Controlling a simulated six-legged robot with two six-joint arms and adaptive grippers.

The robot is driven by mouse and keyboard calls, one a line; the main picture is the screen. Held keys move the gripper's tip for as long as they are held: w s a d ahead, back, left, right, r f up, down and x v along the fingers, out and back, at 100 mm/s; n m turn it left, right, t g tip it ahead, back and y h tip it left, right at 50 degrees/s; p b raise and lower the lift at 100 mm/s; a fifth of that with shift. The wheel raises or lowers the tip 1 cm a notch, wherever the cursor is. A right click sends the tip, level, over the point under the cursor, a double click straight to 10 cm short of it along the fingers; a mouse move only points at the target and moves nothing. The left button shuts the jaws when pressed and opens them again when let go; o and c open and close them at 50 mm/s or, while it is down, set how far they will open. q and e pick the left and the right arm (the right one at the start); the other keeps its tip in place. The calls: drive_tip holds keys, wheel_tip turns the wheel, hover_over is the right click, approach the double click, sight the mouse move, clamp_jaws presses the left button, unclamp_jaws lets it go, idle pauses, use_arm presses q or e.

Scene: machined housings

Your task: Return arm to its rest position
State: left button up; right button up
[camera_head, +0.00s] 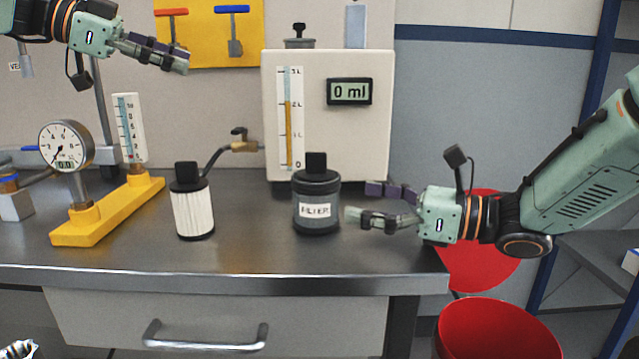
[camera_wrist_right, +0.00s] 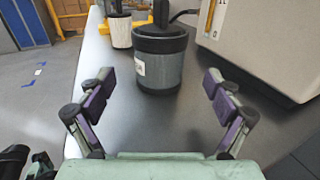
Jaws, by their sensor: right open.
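My right gripper (camera_head: 358,201) is open and empty just above the bench, to the right of the dark filter housing (camera_head: 317,203). In the right wrist view its two purple-padded fingers (camera_wrist_right: 158,82) are spread wide. The housing (camera_wrist_right: 162,62) stands upright in front of them, with a visible gap, not held. My left gripper (camera_head: 183,62) is raised at the upper left, in front of the wall and away from the bench. Its fingers are seen nearly edge-on, so I cannot tell whether they are apart. I see nothing held in it.
A white pleated cartridge (camera_head: 192,207) stands left of the housing. Further left are a pressure gauge (camera_head: 67,146) and a yellow stand (camera_head: 107,212). A large metering box (camera_head: 342,132) stands behind the housing. Red bins (camera_head: 497,335) sit beside the bench (camera_head: 270,264). The bench's front strip is clear.

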use_arm(q)
drive_tip(key=a+r+n+t, duration=0.2)
drive_tip(key=a+n+t, duration=0.45)
drive_tip(key=a, duration=1.05)
drive_tip(key=s+a+f+n+t+y, duration=0.1)
drive_tip(key=s+a+f+n+t, duration=0.1)
drive_tip(key=a+n, duration=0.6)
drive_tip(key=s+a+f+n+t+y, duration=0.1)
drive_tip(key=a+f+n+t, duration=0.3)
drive_tip(key=a+n, duration=0.4)
drive_tip(key=shift+s+a+f+y, duration=0.35)
drive_tip(key=shift+a+y, duration=0.15)
drive_tip(key=shift+a, duration=2.75)
